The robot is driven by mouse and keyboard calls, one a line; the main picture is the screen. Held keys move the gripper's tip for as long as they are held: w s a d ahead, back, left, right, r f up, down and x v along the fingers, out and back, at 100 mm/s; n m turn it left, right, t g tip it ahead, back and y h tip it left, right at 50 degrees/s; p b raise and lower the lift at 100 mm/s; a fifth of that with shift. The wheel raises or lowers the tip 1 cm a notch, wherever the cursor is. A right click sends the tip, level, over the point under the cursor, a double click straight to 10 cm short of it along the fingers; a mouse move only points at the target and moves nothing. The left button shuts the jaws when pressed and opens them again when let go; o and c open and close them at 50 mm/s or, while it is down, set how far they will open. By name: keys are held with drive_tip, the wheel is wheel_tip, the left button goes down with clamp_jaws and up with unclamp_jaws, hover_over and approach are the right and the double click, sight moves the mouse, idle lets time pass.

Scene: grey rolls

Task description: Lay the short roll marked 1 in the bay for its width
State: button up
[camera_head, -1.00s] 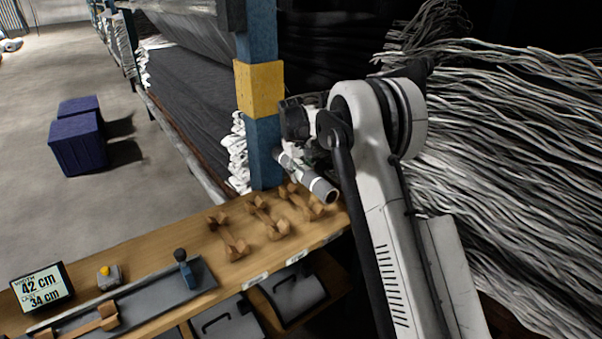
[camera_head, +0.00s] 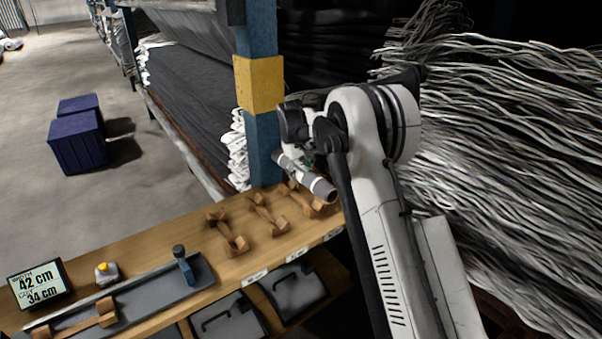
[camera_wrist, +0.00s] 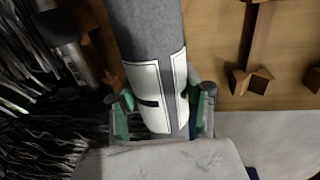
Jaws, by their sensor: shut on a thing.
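My gripper (camera_head: 296,150) is shut on a short grey roll (camera_head: 305,178). In the wrist view the green-padded fingers (camera_wrist: 163,115) sit on both sides of the roll (camera_wrist: 146,30). Its white label (camera_wrist: 147,95) carries a dark stroke, perhaps a 1. The roll is tilted across the head view, over the rightmost visible wooden cradle (camera_head: 302,200); I cannot tell whether it touches it. Two more cradles, a middle one (camera_head: 268,215) and a left one (camera_head: 228,233), stand empty on the bench (camera_head: 150,245). Small labels (camera_head: 255,276) mark the front edge.
A display (camera_head: 38,284) reads 42 cm and 34 cm. A grey measuring tray (camera_head: 140,295) has a blue-handled stop (camera_head: 183,265). A blue post (camera_head: 262,150) stands close behind my gripper. Stringy fringe (camera_head: 500,130) hangs right.

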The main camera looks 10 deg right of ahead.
sight(297, 167)
drive_tip(key=shift+f+b, duration=1.95)
drive_tip(key=shift+f, duration=1.45)
drive_tip(key=o, duration=1.5)
drive_tip(key=r, duration=0.4)
drive_tip(key=a+r, duration=0.1)
drive_tip(key=r, duration=0.7)
drive_tip(key=shift+s+a, duration=0.4)
